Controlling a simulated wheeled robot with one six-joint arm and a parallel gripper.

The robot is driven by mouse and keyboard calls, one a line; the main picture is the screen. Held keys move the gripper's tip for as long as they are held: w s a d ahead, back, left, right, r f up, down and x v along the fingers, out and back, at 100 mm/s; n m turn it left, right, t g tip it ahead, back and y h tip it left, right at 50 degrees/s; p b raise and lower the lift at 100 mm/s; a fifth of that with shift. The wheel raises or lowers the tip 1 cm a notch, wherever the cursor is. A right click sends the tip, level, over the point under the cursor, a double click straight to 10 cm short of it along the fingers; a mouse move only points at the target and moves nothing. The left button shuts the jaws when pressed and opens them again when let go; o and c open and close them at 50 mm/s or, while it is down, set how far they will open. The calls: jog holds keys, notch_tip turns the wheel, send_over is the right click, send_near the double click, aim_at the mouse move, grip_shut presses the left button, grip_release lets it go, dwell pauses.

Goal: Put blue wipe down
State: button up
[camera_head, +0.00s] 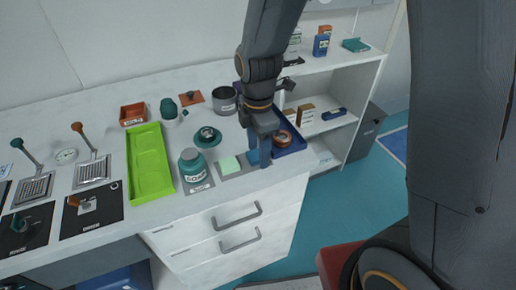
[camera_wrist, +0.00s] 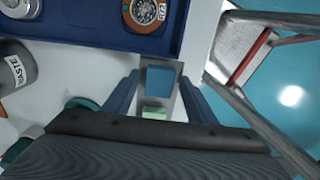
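The blue wipe (camera_head: 253,157) is a small flat blue square at the front right of the counter, on the grey mat next to the green wipe (camera_head: 229,165). In the wrist view the blue wipe (camera_wrist: 160,80) shows between my two fingertips, with narrow gaps at its sides. The green wipe also shows in the wrist view (camera_wrist: 154,112), nearer my palm. My gripper (camera_head: 264,152) points down over the blue wipe, fingers apart. In the head view a finger partly hides the wipe's right side. I cannot tell the exact height of the fingertips.
A dark blue tray (camera_wrist: 100,25) with round parts lies just behind my gripper. A teal jar (camera_head: 193,166) stands left of the wipes, and a grey waste cup (camera_head: 224,100) behind. The counter's front edge is close.

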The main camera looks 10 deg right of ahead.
aim_at(258, 154)
notch_tip(258, 154, up, 12)
jog(key=b, duration=0.2)
jog(key=s+d+f+m, duration=0.4)
jog(key=d+m, duration=0.2)
jog(key=m, duration=0.4)
jog(key=s+d+f+m, duration=0.3)
jog(key=d+m, duration=0.3)
jog(key=m, duration=0.5)
jog(key=shift+s+d+f+t, duration=0.2)
jog(key=shift+s+f+t, duration=0.2)
jog(key=shift+f, duration=0.2)
jog(key=shift+o, duration=0.5)
jog(key=shift+w, duration=0.1)
